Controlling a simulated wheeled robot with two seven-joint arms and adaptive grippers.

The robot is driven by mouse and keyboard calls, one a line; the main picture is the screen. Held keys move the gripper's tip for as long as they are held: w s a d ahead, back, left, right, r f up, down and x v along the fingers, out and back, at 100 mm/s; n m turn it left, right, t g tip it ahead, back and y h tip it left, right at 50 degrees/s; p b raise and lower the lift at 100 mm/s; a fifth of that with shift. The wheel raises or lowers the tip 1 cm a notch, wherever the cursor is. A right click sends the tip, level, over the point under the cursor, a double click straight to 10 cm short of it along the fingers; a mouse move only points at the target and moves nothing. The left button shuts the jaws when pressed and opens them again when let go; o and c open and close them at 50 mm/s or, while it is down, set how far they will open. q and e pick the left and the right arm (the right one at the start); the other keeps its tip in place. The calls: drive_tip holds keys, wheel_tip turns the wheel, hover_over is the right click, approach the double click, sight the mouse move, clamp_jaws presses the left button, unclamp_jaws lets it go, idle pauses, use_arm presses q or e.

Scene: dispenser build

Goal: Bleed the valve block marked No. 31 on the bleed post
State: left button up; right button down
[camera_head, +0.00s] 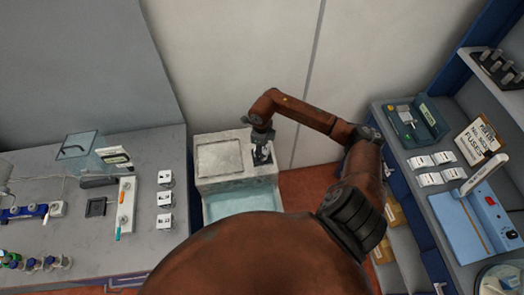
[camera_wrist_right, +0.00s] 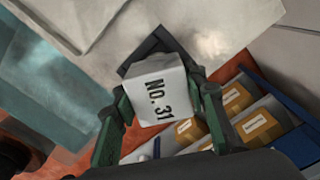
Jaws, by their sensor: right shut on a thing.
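The valve block (camera_wrist_right: 158,88) is white and shows "No. 31" on its face in the right wrist view. My right gripper (camera_wrist_right: 160,112) is shut on it, with a green finger on each side. A dark square piece (camera_wrist_right: 150,44) shows just behind the block; whether they touch, and whether it is the bleed post, I cannot tell. In the head view my right gripper (camera_head: 262,156) points down at the right part of the pale stand (camera_head: 235,183), beside its raised square panel (camera_head: 219,159). The block is not clear there. My left gripper is not in view.
A teal basin (camera_head: 243,203) fronts the stand. The left bench (camera_head: 75,220) holds several small white labelled pieces (camera_head: 165,199) and tools. The right bench carries a green box (camera_head: 415,122), white pieces (camera_head: 432,179) and a blue device (camera_head: 475,220). Cartons (camera_wrist_right: 255,127) lie below.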

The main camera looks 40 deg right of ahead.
drive_tip(key=c, duration=1.5)
unclamp_jaws()
drive_tip(key=shift+o, duration=0.2)
drive_tip(key=shift+r+p, duration=2.7)
drive_tip(key=shift+r, duration=2.8)
drive_tip(key=shift+s, duration=0.1)
